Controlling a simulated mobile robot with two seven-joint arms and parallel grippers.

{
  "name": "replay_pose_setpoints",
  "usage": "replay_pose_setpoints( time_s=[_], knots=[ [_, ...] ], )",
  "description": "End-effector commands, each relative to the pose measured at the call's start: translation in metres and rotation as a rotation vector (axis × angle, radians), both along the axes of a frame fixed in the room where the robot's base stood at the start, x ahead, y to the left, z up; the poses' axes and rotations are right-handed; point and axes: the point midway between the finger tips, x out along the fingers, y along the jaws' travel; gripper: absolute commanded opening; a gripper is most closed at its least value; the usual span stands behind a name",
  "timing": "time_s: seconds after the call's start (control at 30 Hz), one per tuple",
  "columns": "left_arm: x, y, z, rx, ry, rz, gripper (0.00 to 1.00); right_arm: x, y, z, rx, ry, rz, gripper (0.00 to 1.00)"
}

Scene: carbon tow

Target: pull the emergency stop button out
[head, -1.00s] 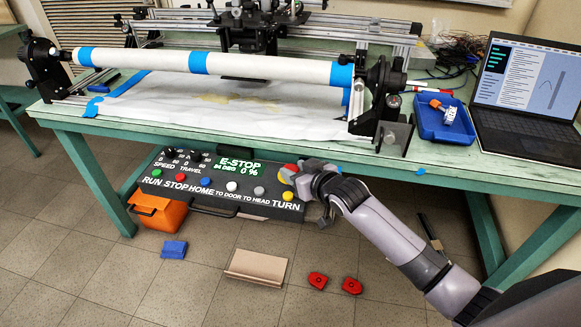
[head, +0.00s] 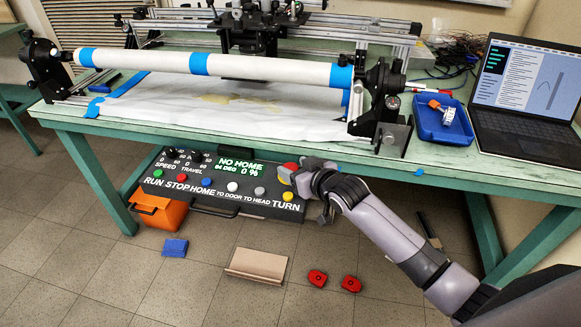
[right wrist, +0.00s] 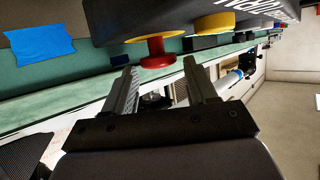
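The red emergency stop button (head: 290,166) is at the right end of the black control panel (head: 215,203) under the table. In the right wrist view the red button (right wrist: 156,50) stands out from the panel on a red stem. My right gripper (right wrist: 161,66) is open there, with its two fingers apart, and the button's head is just past the fingertips; no grip on it shows. In the head view my right gripper (head: 297,176) is beside the button and partly covers that corner. The panel display (head: 240,168) reads "NO HOME". My left gripper is not in view.
A yellow button (right wrist: 213,22) is beside the red one. Several coloured buttons and knobs line the panel. The green table edge (head: 440,173) is above my right arm. Small red parts (head: 317,278) and a brown piece (head: 257,265) lie on the floor.

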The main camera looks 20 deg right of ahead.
Motion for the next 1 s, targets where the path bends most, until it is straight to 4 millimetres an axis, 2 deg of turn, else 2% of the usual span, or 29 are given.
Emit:
replay_pose_setpoints(
  time_s=[0.27,0.37,0.6,1.0],
  knots=[
    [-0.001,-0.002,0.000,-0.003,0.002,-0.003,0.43,0.000,0.000,-0.001,-0.001,0.003,0.000,0.69],
    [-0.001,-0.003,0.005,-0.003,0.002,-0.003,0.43,-0.003,-0.001,0.002,-0.001,0.004,-0.001,0.69],
    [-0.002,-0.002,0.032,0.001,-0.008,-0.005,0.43,-0.024,-0.007,0.014,-0.001,0.005,-0.001,0.69],
    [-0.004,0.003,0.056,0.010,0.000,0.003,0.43,-0.053,-0.015,0.023,-0.002,0.005,-0.001,0.69]
  ],
)
